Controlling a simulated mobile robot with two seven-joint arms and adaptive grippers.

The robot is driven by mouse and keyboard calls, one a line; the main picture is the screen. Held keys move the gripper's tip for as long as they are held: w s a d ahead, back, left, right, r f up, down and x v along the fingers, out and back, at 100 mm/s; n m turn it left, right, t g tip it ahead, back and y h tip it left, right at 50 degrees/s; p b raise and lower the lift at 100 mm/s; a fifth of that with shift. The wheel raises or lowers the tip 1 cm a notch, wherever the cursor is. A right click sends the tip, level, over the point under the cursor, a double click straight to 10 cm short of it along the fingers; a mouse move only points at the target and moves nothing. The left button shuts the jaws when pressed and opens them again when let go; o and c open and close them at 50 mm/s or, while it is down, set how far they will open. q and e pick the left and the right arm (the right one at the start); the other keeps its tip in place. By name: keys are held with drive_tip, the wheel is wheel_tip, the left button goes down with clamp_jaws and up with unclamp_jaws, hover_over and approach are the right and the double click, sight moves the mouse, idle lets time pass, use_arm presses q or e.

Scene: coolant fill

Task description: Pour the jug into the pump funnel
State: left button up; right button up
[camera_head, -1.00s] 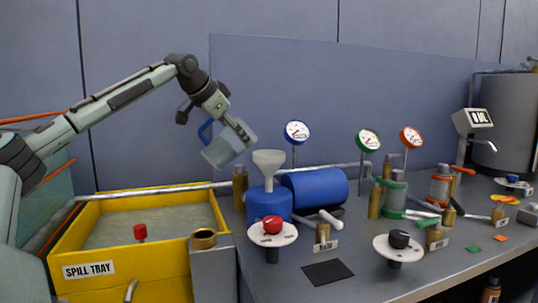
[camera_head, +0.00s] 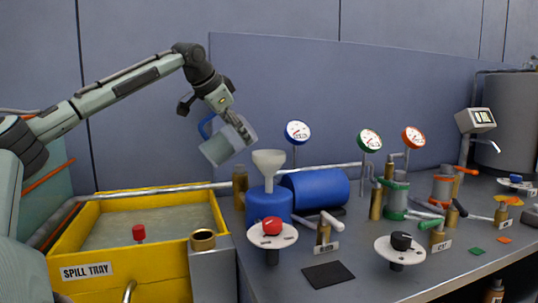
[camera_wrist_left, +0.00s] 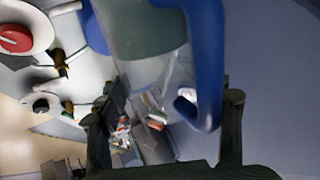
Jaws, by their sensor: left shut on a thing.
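A clear jug (camera_head: 222,148) with grey-green liquid and a blue handle (camera_head: 205,125) hangs tilted in the air, up and left of the pump funnel. My left gripper (camera_head: 238,127) is shut on the jug at its upper right side. In the left wrist view the jug (camera_wrist_left: 148,32) and its blue handle fill the upper middle, ahead of my left gripper's dark fingers (camera_wrist_left: 166,122). The pale funnel (camera_head: 268,160) stands upright on the blue pump (camera_head: 268,205), apart from the jug. No stream of liquid shows. My right gripper is out of view.
A blue cylinder (camera_head: 318,188) and a gauge (camera_head: 297,132) stand right of the funnel. A red-knobbed dial (camera_head: 272,233) is in front. A wall panel stands behind.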

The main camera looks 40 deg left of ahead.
use_arm(q)
drive_tip(key=shift+w+d+r+g+y, duration=0.1)
drive_tip(key=shift+w+r+g+y, duration=0.2)
drive_tip(key=shift+r+g, duration=0.3)
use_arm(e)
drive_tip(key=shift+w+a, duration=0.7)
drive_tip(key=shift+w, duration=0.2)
use_arm(q)
drive_tip(key=shift+d+g, duration=0.1)
drive_tip(key=shift+g, duration=0.2)
